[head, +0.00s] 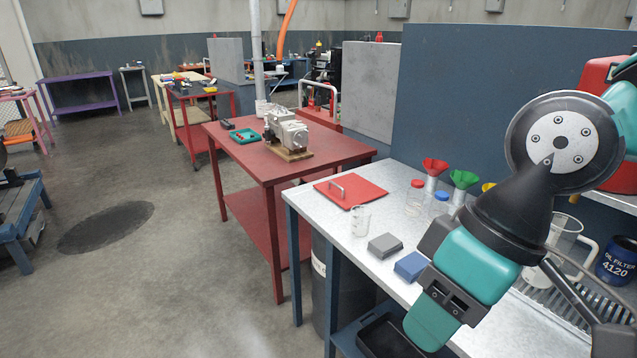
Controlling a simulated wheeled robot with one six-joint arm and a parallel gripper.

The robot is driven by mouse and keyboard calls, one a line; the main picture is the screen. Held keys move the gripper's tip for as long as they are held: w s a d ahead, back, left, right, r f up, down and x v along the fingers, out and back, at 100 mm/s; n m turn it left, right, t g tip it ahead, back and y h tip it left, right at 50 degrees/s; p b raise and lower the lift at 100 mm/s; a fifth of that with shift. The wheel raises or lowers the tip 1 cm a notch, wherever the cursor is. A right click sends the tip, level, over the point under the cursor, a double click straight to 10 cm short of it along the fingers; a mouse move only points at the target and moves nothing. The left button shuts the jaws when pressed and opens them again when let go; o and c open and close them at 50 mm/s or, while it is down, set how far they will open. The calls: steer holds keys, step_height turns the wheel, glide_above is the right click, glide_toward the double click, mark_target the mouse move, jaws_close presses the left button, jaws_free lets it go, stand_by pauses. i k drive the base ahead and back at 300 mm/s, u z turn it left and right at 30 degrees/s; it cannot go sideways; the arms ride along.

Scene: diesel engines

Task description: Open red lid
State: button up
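My teal and black arm reaches in from the right, over the near part of the bench, to the right of and nearer than the lid. The fingers of my gripper do not show, and no part of the arm touches the lid.
A clear beaker (360,221) stands just in front of the lid. A red-capped jar (415,197), a blue-capped jar (438,205) and red (434,167) and green (463,179) funnels stand to its right. Grey (385,246) and blue (410,266) blocks lie nearer. Open floor lies left.

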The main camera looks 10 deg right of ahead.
mark_target(349, 190)
steer(key=u, duration=0.45)
steer(key=i, duration=1.55)
steer(key=z, duration=0.25)
